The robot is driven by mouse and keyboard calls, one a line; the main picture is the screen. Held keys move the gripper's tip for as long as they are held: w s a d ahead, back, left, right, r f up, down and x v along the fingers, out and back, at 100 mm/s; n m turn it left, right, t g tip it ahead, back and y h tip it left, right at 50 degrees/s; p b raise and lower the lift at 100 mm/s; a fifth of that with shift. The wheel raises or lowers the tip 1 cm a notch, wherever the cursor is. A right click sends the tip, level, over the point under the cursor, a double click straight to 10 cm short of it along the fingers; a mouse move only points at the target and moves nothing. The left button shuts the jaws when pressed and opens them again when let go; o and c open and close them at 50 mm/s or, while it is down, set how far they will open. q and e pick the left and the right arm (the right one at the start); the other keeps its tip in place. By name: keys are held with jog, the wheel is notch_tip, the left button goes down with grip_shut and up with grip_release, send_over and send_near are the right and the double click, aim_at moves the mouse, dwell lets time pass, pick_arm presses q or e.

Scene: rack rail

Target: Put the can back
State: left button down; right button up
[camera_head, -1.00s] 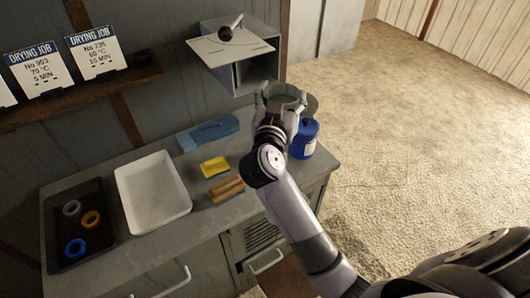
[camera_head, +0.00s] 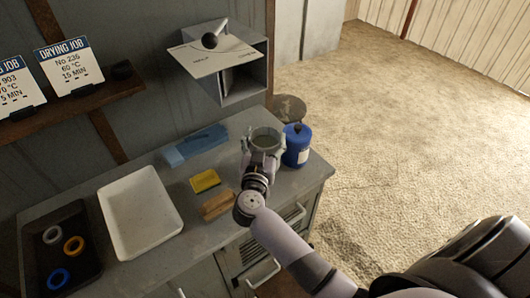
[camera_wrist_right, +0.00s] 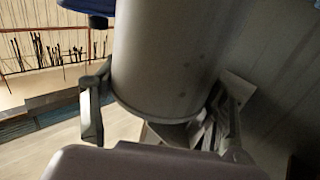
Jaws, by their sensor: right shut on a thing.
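A grey, open-topped can (camera_head: 265,141) is at the back right of the workbench, beside a blue container. My right gripper (camera_head: 259,158) is shut around the can, its fingers on either side. In the right wrist view the can (camera_wrist_right: 168,55) is a large grey cylinder between the two fingers (camera_wrist_right: 160,115). I cannot tell whether its base touches the bench top. My left gripper is not in view.
The blue lidded container (camera_head: 297,145) stands close right of the can. A blue box (camera_head: 195,145), yellow sponge (camera_head: 205,181) and brown block (camera_head: 217,205) lie left. A white tray (camera_head: 107,217) and wall-mounted box (camera_head: 246,88) are nearby.

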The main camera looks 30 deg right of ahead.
aim_at(268, 141)
jog(key=shift+s+f, duration=0.1)
jog(key=shift+f, duration=0.4)
notch_tip(268, 141, down, 4)
jog(key=shift+r+b, duration=0.15)
jog(key=shift+b, duration=0.15)
jog(key=o, duration=1.9)
jog(key=shift+o, duration=0.2)
